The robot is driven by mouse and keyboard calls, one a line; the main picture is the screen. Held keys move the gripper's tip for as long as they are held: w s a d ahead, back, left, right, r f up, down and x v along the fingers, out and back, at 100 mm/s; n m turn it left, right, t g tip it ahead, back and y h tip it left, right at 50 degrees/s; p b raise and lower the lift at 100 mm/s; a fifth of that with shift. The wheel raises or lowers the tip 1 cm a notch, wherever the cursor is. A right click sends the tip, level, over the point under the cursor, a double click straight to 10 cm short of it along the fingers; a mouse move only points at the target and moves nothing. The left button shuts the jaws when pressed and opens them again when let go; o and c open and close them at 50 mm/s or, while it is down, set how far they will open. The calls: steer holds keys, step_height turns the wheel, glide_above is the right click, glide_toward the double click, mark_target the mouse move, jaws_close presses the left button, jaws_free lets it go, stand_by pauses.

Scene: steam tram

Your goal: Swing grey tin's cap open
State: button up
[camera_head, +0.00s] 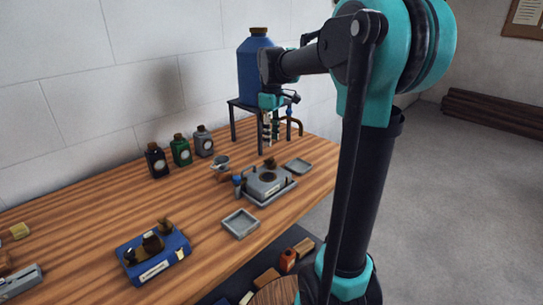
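The grey tin (262,189) is a low box with a pale label on its front, standing on a grey tray near the middle of the bench. A round dark piece lies on its top, and a small brown knob (270,163) shows at its back edge. I cannot tell for sure which of these is the cap or how far open it is. My gripper (271,138) points down above and behind the tin, in front of the stand, apart from the tin. Its fingers look close together, but they are too small to tell whether they are open.
A blue tank (256,70) stands on a dark stand (233,122) with a brass tap behind the tin. Small bottles (181,151), a grey cup (221,166), a blue tin (152,262) and shallow trays (240,224) stand around on the wooden bench.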

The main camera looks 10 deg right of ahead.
mark_target(271, 158)
step_height(271, 158, down, 8)
steer(key=shift+r, duration=0.1)
stand_by(0.4)
jaws_close()
